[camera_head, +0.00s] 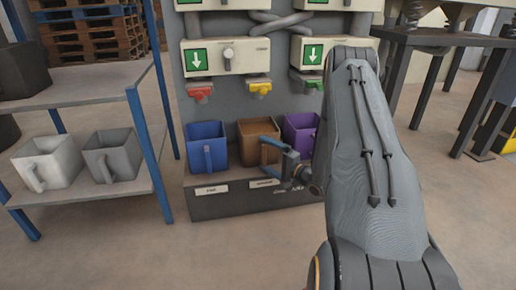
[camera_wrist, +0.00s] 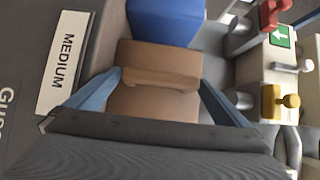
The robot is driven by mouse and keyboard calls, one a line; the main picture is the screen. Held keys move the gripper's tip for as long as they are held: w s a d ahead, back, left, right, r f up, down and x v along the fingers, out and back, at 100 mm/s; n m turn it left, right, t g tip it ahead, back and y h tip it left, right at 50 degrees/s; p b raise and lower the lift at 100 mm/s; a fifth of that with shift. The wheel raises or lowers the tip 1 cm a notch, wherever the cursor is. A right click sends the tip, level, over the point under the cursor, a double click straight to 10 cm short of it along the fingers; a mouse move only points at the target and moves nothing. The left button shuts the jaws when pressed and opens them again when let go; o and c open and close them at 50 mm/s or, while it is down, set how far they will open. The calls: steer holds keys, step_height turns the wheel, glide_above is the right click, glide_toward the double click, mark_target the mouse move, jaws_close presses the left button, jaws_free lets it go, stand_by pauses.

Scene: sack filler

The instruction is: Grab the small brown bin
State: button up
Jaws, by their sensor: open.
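The brown bin (camera_head: 249,150) stands upright on the dark filler base, between a blue bin and a purple bin. My gripper (camera_head: 272,147) is at its front, with the blue fingers partly covering the bin's front in the head view. In the wrist view the brown bin (camera_wrist: 150,52) fills the middle, turned sideways. The open fingers of my gripper (camera_wrist: 159,79) lie to either side of its handle (camera_wrist: 158,72). I cannot tell whether either finger touches it. My arm and gripper hide part of the bin's lower right.
The blue bin (camera_head: 206,143) is close on the left and the purple bin (camera_head: 297,134) close on the right. Red, yellow and green valves (camera_head: 259,88) hang above. White (camera_head: 46,163) and grey bins (camera_head: 112,156) stand on a shelf at left. The floor in front is clear.

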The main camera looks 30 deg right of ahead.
steer(key=shift+c, duration=0.3)
steer(key=c, duration=1.5)
steer(key=shift+o, duration=0.2)
steer(key=shift+r, duration=0.1)
